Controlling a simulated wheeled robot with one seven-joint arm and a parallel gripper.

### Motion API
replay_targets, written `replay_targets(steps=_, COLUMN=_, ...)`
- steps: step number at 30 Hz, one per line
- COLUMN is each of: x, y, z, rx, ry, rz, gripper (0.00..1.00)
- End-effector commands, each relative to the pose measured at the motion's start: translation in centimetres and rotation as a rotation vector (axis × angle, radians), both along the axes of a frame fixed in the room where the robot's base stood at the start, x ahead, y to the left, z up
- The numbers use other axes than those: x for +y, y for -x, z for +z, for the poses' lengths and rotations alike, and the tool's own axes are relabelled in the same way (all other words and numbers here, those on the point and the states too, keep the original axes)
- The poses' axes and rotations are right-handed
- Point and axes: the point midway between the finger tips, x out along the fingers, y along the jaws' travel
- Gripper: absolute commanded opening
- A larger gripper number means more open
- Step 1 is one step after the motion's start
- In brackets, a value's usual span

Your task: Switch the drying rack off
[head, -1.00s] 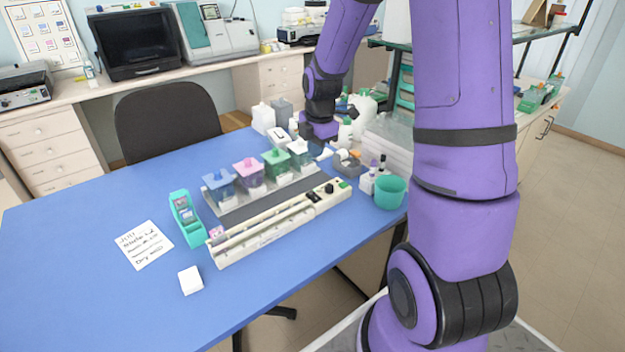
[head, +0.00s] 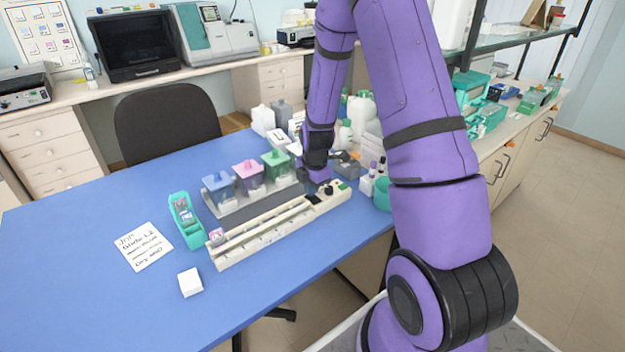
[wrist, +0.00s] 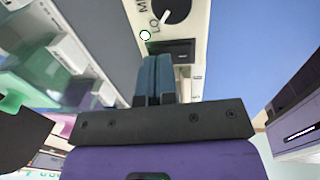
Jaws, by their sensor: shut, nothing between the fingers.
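The drying rack (head: 262,243) is a long cream unit with lengthwise rails, lying on the blue table in front of the staining jars. Its control panel is at its right end. In the wrist view, the panel shows a black knob (wrist: 176,8) with a white pointer near "LO", a small round white lamp (wrist: 145,35) and a dark rocker switch (wrist: 178,50). My gripper (wrist: 156,60) is shut and empty, its blue-grey fingertips over the panel just beside the switch. Contact cannot be told. In the head view, my gripper (head: 322,181) partly hides the panel.
Lidded staining jars, blue (head: 219,187), pink (head: 249,175) and green (head: 277,163), stand behind the rack. A teal slide holder (head: 186,219), a note (head: 143,246) and a white block (head: 190,282) lie left. Bottles and a teal cup (head: 382,194) stand right. The front table is clear.

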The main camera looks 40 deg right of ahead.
Motion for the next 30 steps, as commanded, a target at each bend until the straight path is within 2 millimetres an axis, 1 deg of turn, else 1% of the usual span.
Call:
replay_targets(steps=3, x=0.01, y=-0.06, z=-0.46, rx=0.0, ry=0.0, rz=-0.001, gripper=0.0)
replay_targets(steps=14, x=0.0, y=-0.09, z=-0.54, rx=0.002, ry=0.0, rz=0.0, gripper=0.0)
replay_targets(steps=17, x=0.08, y=-0.25, z=-0.83, rx=0.03, ry=-0.001, rz=0.002, gripper=0.0)
replay_targets(steps=30, x=0.06, y=0.31, z=-0.88, rx=0.043, ry=-0.002, rz=0.001, gripper=0.0)
